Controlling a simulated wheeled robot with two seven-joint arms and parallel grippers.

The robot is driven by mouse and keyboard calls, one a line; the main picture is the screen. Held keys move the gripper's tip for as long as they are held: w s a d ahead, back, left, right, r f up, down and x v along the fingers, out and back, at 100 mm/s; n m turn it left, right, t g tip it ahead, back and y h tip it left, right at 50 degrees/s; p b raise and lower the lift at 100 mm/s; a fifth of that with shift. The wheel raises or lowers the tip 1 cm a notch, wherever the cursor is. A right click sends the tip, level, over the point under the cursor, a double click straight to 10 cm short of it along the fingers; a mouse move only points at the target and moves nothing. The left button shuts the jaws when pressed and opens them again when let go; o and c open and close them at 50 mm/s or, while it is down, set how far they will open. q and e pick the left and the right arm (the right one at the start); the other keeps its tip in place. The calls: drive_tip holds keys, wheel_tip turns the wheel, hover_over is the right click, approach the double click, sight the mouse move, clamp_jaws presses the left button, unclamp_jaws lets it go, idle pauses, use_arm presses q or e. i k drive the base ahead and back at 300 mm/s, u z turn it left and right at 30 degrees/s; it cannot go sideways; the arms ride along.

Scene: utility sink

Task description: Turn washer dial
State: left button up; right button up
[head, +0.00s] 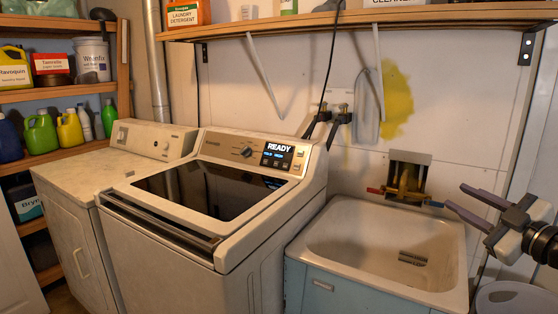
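The washer (222,191) is a cream top-loader with a dark glass lid, standing in the middle of the head view. Its dial (246,152) is a small dark knob on the back panel, left of a lit display (279,154) that reads READY. My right gripper (453,197) comes in from the right edge, above the sink's right side. Its two fingers are spread apart with nothing between them. It is far to the right of the dial and not touching anything. My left gripper is not in view.
A utility sink (330,235) stands right of the washer, with a brass faucet (405,190) behind it. A dryer (72,187) stands to the left. A wooden shelf (350,20) runs above. Hoses (325,117) hang behind the washer. The space above the washer lid is clear.

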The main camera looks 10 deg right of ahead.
sight(246, 152)
drive_tip(key=u, duration=0.9)
drive_tip(key=i, duration=1.1)
drive_tip(key=u, duration=0.6)
drive_tip(key=i, duration=1.8)
drive_tip(key=z, duration=1.4)
drive_tip(key=i, duration=0.65)
drive_tip(key=z, duration=0.65)
